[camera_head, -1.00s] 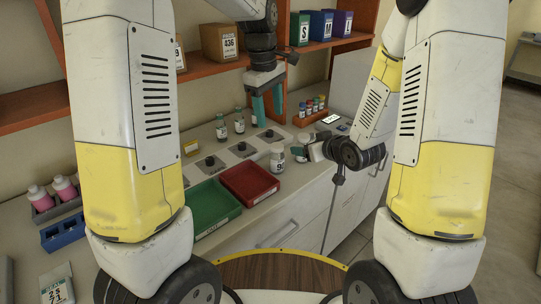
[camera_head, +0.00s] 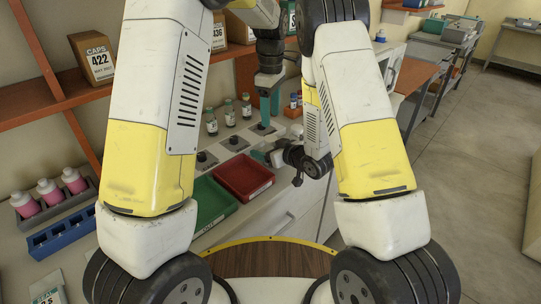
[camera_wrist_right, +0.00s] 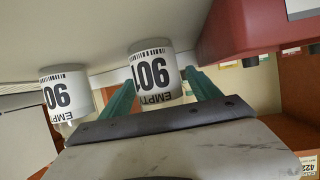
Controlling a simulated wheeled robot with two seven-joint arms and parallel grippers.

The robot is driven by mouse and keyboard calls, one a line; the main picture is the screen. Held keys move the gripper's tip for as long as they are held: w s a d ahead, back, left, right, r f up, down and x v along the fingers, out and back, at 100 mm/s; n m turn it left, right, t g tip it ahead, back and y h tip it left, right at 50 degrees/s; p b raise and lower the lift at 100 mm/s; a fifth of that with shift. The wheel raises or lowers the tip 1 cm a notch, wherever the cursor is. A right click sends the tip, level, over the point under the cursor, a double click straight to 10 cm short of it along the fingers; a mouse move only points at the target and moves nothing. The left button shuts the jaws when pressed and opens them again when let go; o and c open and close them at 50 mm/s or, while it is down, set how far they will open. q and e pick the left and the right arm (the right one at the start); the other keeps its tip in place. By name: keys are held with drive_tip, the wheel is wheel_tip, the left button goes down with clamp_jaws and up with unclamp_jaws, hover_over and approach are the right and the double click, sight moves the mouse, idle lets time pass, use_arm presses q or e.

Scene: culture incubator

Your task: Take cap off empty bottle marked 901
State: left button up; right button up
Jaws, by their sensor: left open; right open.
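In the right wrist view, which is upside down, a white-labelled bottle marked 901 EMPTY (camera_wrist_right: 152,75) lies between the teal fingertips of my right gripper (camera_wrist_right: 165,90). The gripper is open; whether its fingers touch the bottle I cannot tell. A second bottle with a like label (camera_wrist_right: 63,93), its number partly cut off, stands to the left. In the head view my right gripper (camera_head: 262,154) is low over the bench, by the red tray's far right corner; the bottle is hardly discernible there. My left gripper (camera_head: 269,110) is open, pointing down over the bench behind it. The caps are not clearly visible.
A red tray (camera_head: 266,186) and green tray (camera_head: 230,210) lie at the bench front. Small bottles (camera_head: 229,113) stand behind black-topped pads. Pink bottles (camera_head: 48,190) and a blue rack (camera_head: 60,235) are at left. A shelf with a CAPS 422 box (camera_head: 92,58) is above.

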drive_tip(key=shift+w+a+f, duration=0.15)
drive_tip(key=shift+w+a, duration=0.05)
clamp_jaws()
idle(0.3)
